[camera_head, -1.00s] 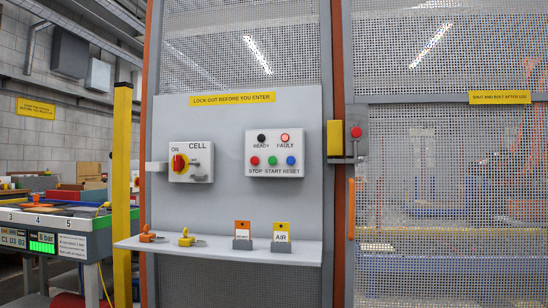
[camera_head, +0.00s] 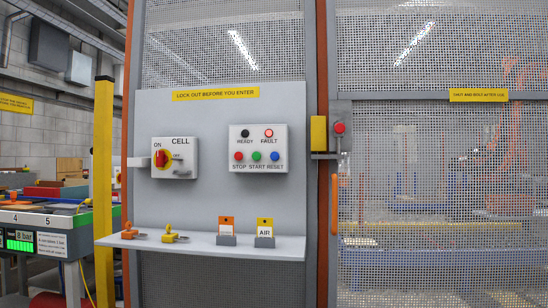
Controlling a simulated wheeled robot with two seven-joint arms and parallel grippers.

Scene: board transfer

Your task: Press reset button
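The blue reset button (camera_head: 275,155) is at the lower right of a white control box (camera_head: 258,134) on the grey panel, above the label RESET. The green start button (camera_head: 257,155) and the red stop button (camera_head: 239,155) sit to its left in the same row. Neither of my grippers is in view, and nothing covers the buttons.
A CELL switch box (camera_head: 175,158) with a red and yellow knob is left of the control box. A shelf (camera_head: 205,245) below holds padlocks (camera_head: 170,234) and tags (camera_head: 264,228). A yellow post (camera_head: 103,190) and a workbench (camera_head: 45,222) stand left. Mesh fencing (camera_head: 430,200) fills the right.

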